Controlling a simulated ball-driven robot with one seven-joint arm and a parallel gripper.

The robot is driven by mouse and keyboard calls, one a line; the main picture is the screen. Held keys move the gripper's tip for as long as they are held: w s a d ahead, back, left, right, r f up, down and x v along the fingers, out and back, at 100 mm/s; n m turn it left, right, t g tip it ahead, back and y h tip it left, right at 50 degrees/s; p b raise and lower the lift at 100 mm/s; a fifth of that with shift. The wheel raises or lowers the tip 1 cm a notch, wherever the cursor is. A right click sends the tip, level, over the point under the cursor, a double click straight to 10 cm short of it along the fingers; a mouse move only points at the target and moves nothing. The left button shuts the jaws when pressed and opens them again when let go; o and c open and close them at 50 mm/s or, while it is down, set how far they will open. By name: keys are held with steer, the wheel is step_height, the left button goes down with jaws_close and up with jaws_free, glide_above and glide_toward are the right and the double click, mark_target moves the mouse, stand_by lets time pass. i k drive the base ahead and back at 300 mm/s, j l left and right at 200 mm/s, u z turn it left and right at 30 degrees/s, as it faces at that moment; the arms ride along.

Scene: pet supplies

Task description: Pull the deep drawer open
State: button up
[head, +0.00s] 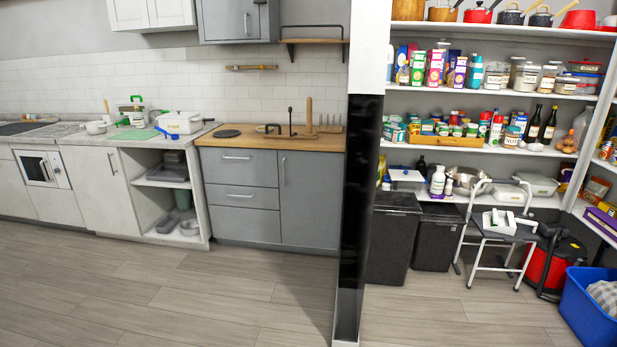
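A grey base cabinet (308,200) stands against the tiled wall under a wooden worktop (215,140). Its left side has a stack of grey drawer fronts. The top drawer (255,173) and the middle drawer (265,199) each have a bar handle. The lowest front (250,227) shows no clear handle. All of these fronts look shut and flush. The picture does not make clear which one is the deep drawer. My gripper is not in view.
Bare wooden floor (170,295) lies clear before the cabinets. A wall end with a black face (357,215) stands to their right. Beyond it are pantry shelves (480,92), dark bins (392,245), a step stool (500,267) and a blue crate (585,315).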

mark_target(234, 166)
steer(key=i+u, duration=0.15)
steer(key=i, duration=0.4)
steer(key=i+l+u, duration=0.1)
steer(key=i, duration=0.45)
steer(key=i+l+u, duration=0.15)
steer(key=i, duration=0.35)
steer(key=i+j+u, duration=0.25)
steer(key=i+u, duration=0.15)
steer(key=i, duration=0.75)
steer(key=i+l+u, duration=0.15)
steer(key=i+u, duration=0.25)
steer(key=i, duration=0.75)
steer(key=i+z, duration=0.15)
steer(key=i, duration=0.35)
steer(key=i+j+z, duration=0.15)
steer(key=i, duration=0.4)
